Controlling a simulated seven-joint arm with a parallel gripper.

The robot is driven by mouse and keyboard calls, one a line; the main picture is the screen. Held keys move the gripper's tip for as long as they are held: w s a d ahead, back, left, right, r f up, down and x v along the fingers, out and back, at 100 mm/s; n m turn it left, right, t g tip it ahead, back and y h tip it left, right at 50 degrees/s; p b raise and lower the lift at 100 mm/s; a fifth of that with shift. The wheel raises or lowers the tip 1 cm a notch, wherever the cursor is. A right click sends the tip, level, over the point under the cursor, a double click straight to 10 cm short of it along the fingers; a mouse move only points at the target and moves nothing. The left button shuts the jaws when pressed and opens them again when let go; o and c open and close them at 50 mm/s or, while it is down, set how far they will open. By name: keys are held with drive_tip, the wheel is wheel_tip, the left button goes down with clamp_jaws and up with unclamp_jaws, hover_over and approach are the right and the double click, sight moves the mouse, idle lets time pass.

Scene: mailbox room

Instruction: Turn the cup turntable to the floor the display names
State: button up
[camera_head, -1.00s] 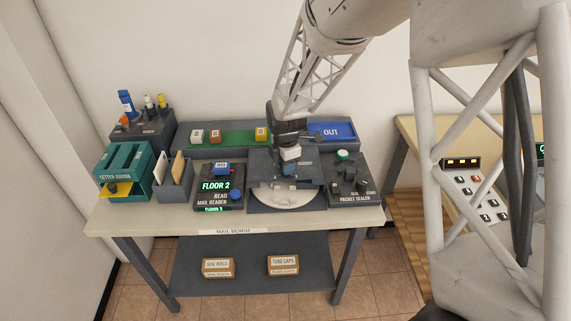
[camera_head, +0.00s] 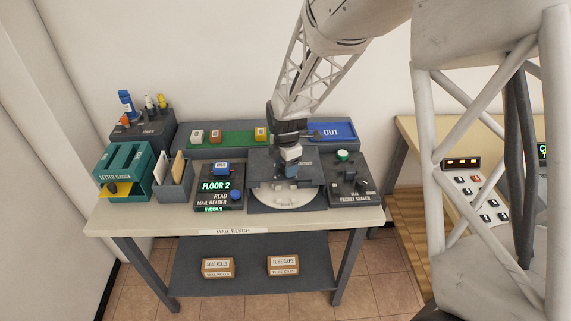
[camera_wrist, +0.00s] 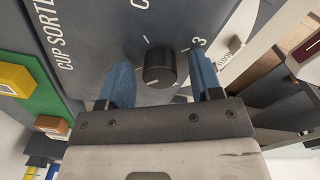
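The mail reader display (camera_head: 216,186) shows FLOOR 2 in green. The cup sorter (camera_head: 258,160) stands right of it, with a pale half-round turntable (camera_head: 284,199) at its front. My gripper (camera_head: 289,172) is above the sorter in the head view and hides part of it. In the wrist view, a black round knob (camera_wrist: 159,66) with a white pointer line sits on the grey panel, with tick marks and a 3 around it. My gripper's blue fingers (camera_wrist: 162,82) are open, one on each side of the knob, with gaps visible between fingers and knob.
The packet sealer (camera_head: 350,180) stands close on the right. The letter holder (camera_head: 122,172) is far left. The bench's front edge (camera_head: 150,220) is clear.

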drive_tip(key=shift+r, duration=3.9)
drive_tip(key=shift+s+d+r, duration=0.15)
drive_tip(key=shift+s, duration=0.05)
drive_tip(key=s+d+r+m, duration=0.4)
drive_tip(key=s+m, duration=0.4)
drive_tip(key=s, duration=0.3)
drive_tip(key=s+d+r+m+t, duration=0.1)
drive_tip(key=s+d+r+m, duration=0.4)
drive_tip(key=s+m, duration=0.3)
drive_tip(key=s+d+r+m+t, duration=0.1)
drive_tip(key=s+d+r+m, duration=0.4)
drive_tip(key=s, duration=0.9)
drive_tip(key=r+m, duration=0.1)
drive_tip(key=m, duration=0.1)
drive_tip(key=shift+s+m, duration=0.3)
drive_tip(key=shift+m, duration=0.1)
